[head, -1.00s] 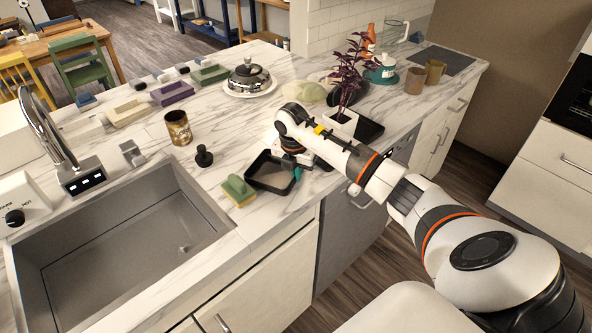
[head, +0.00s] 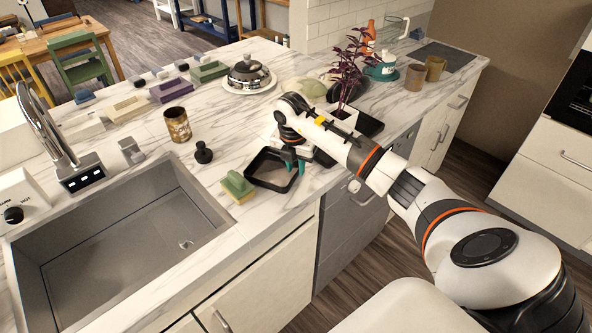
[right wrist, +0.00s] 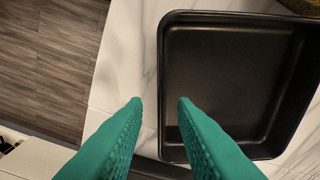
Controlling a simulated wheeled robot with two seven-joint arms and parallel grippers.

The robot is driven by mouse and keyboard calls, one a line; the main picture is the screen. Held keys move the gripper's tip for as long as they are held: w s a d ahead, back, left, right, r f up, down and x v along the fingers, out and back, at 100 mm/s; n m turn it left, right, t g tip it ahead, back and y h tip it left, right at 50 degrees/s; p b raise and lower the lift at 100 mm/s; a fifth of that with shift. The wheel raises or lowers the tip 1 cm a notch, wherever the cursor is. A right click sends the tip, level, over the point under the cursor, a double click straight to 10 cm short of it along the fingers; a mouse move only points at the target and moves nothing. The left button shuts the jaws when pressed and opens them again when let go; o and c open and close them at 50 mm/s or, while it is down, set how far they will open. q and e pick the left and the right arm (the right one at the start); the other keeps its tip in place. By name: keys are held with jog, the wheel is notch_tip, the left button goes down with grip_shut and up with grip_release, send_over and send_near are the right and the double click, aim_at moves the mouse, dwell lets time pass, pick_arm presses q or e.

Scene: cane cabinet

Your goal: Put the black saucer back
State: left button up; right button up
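The black saucer is most likely the square, raised-rim black tray (head: 268,172) on the counter, right of the sponge; it lies flat and looks empty. In the right wrist view its near wall (right wrist: 163,80) runs between the fingertips. My right gripper (head: 294,168) reaches down at the tray's right side, open, with one teal finger on the inner side of the rim and one outside. The right wrist view shows the same fingers (right wrist: 159,102) apart; contact with the wall cannot be told. My left gripper is not in view.
A green-yellow sponge (head: 238,186), a dark stopper-like object (head: 204,153) and a patterned cup (head: 177,124) stand near the sink (head: 130,250). Behind my right arm, a purple plant (head: 350,68) stands by a flat black piece (head: 369,126). The counter's front edge is close to the tray.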

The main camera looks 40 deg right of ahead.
notch_tip(320, 180, up, 10)
jog(key=a+b, duration=0.1)
jog(key=b, duration=0.1)
jog(key=shift+s, duration=0.3)
jog(key=shift+a, duration=0.1)
